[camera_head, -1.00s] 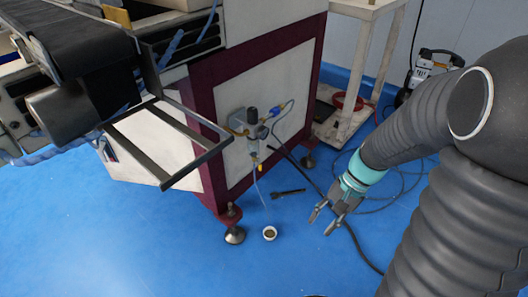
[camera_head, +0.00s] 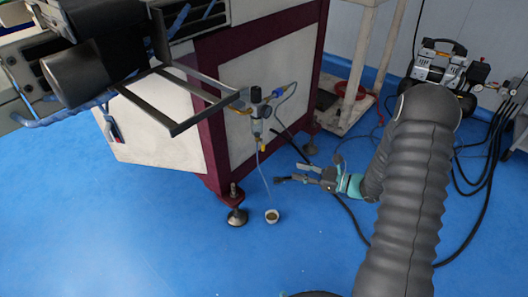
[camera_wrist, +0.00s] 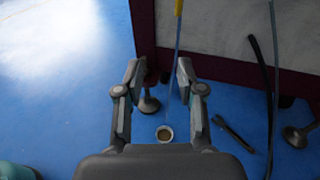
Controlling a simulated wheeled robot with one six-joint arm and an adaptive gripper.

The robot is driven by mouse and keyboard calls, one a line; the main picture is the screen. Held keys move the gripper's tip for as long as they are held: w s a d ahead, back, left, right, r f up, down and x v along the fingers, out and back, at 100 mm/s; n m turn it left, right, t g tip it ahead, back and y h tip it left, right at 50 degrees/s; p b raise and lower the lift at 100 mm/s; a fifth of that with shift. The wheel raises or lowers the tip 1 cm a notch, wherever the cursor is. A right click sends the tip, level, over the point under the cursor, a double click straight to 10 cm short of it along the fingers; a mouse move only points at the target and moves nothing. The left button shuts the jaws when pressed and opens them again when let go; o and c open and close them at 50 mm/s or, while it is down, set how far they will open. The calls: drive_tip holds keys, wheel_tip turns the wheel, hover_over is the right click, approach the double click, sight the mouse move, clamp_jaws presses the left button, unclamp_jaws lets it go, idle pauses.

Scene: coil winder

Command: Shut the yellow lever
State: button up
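An air filter-regulator unit (camera_head: 257,110) is mounted on the side panel of the machine. My gripper (camera_head: 297,174) is open and empty, to the right of and below the unit, pointing left. Its spread fingers also show in the wrist view (camera_wrist: 160,68).
A small white cup (camera_head: 271,216) stands on the blue floor by the machine's foot (camera_head: 237,217). A dark metal frame (camera_head: 178,100) juts out left of the unit. A black hose hangs right of it. A compressor (camera_head: 440,68) stands behind my arm. The front floor is clear.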

sight(263, 145)
drive_tip(key=w+a+r+m+t, duration=0.1)
drive_tip(key=w+a+r, duration=0.1)
drive_tip(key=w+a, duration=0.6)
drive_tip(key=a, duration=0.4)
drive_tip(key=shift+w+r+t+y, duration=0.15)
drive_tip(key=shift+t+y, duration=0.15)
